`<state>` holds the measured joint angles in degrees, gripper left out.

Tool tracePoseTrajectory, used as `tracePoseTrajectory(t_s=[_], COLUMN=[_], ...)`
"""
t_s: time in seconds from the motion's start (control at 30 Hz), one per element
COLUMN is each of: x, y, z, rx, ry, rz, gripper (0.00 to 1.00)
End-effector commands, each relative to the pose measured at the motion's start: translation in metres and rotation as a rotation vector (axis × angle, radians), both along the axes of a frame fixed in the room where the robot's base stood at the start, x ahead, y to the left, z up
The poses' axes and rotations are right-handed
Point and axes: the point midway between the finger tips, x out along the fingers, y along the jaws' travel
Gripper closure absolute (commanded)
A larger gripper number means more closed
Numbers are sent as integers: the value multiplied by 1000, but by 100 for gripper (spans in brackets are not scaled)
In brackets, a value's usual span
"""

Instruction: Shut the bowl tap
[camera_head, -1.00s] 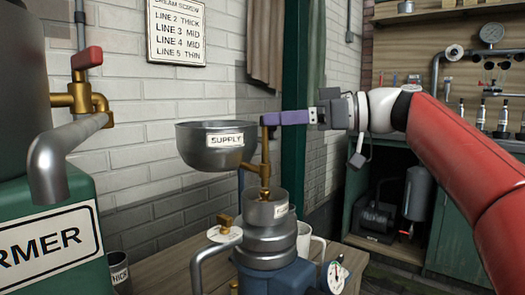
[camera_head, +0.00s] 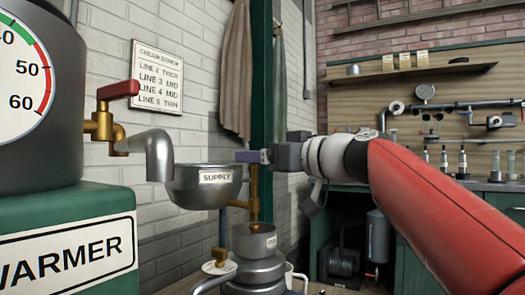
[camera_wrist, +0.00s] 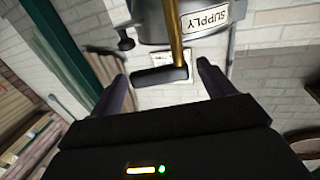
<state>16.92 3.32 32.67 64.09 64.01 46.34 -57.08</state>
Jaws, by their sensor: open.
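The grey supply bowl (camera_head: 203,190), labelled SUPPLY, stands left of centre in the head view. A brass tap (camera_head: 254,190) rises beside its right side, above a small grey funnel (camera_head: 255,243). In the wrist view the brass stem (camera_wrist: 174,35) ends in a dark tap handle (camera_wrist: 160,76). My gripper (camera_head: 250,157) has purple fingers at the top of the brass tap. In the wrist view my gripper (camera_wrist: 162,72) is open, with a finger on each side of the handle and gaps showing. The handle cannot be made out in the head view.
A green warmer (camera_head: 65,245) with a gauge stands at the left. Its tap has a red lever (camera_head: 118,90), and a grey spout (camera_head: 158,155) reaches toward the bowl. A workbench with bottles stands at the back right.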

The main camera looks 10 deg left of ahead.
Motion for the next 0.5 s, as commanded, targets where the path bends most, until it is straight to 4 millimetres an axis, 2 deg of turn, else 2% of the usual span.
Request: tracePoseTrajectory(t_s=[0.13,0.37,0.5], x=[5,5,5], y=[8,8,8], z=[1,0,0], rx=[-1,-1,-1], ry=[-1,-1,-1], rz=[1,0,0], gripper=[19,19,35])
